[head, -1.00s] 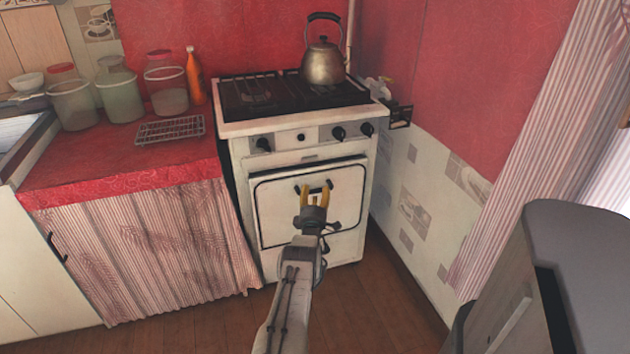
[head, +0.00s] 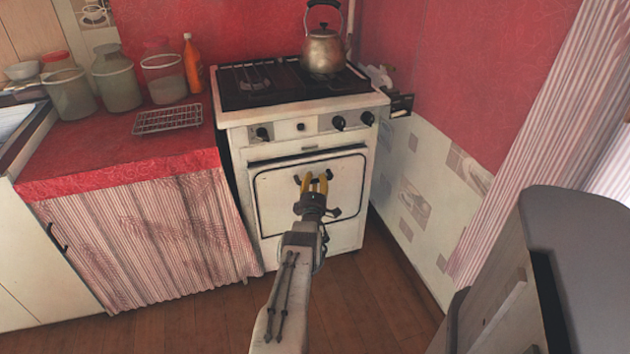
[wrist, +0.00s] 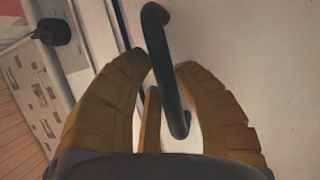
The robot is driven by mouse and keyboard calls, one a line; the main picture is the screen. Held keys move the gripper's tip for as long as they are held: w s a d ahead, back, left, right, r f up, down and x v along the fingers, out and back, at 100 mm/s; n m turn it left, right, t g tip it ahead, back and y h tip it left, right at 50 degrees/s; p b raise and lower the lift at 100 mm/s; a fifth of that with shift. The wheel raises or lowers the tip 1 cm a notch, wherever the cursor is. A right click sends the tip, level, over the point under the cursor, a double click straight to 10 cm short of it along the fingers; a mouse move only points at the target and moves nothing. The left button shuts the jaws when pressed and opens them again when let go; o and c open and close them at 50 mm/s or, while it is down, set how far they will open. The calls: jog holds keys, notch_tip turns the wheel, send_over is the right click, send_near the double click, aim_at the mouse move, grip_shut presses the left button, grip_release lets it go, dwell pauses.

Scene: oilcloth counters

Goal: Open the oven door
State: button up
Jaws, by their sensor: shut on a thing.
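The white oven door (head: 278,212), with a black outline, is on the front of the stove (head: 238,135). It looks shut or nearly so; I cannot tell whether it is slightly ajar. Its black bar handle (head: 298,180) is near the middle of the door and partly hidden by my gripper (head: 315,184). In the wrist view the handle (wrist: 164,62) runs between the yellow fingers of my gripper (wrist: 165,75), which is shut on it. The door's pale face (wrist: 245,50) fills the right side of that view.
A kettle (head: 324,52) stands on the stovetop, above several knobs. A red-topped counter (head: 100,155) with jars and a rack (head: 168,118) is on the left. A tiled wall (head: 410,185) is close on the right. Wooden floor (head: 350,300) is free in front.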

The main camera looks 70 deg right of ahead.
grip_shut()
jog(key=shift+f, duration=0.1)
